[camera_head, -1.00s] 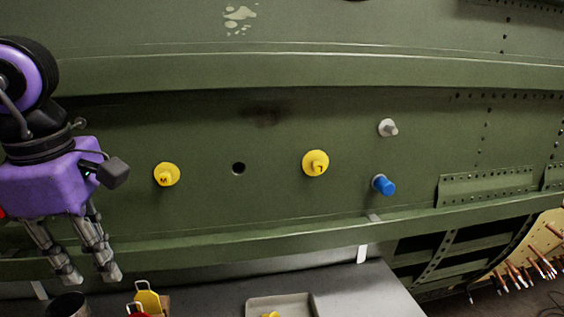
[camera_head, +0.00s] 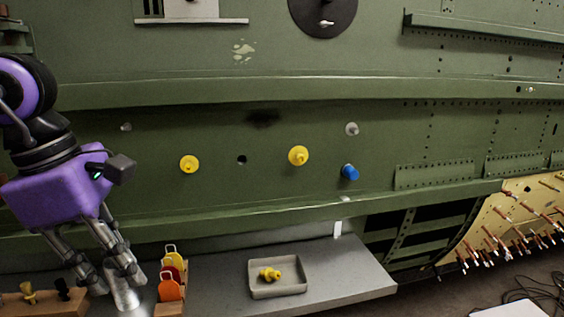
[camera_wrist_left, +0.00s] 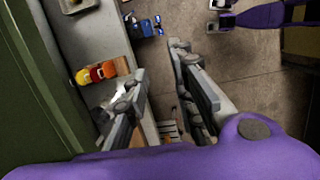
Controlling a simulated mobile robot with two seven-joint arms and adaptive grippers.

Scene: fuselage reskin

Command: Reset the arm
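My left arm's purple wrist is at the left of the head view. My left gripper (camera_head: 114,286) hangs below it, fingers pointing down over the bench beside the green fuselage panel (camera_head: 220,205). In the left wrist view the fingers of my left gripper (camera_wrist_left: 157,62) are spread apart, with nothing between them. A shiny metal cup (camera_head: 128,298) shows near the fingertips in the head view; I cannot tell whether they touch. My right gripper is not in the head view. A purple arm part (camera_wrist_left: 270,14) shows at the top right of the left wrist view; its gripper state is unclear.
The panel carries yellow plugs (camera_head: 189,163) (camera_head: 298,156), a blue plug (camera_head: 350,172), a grey plug (camera_head: 351,129) and an open hole (camera_head: 242,159). The grey bench (camera_head: 345,275) holds a tray (camera_head: 278,291) with a yellow piece (camera_head: 270,274) and coloured tags (camera_head: 171,287).

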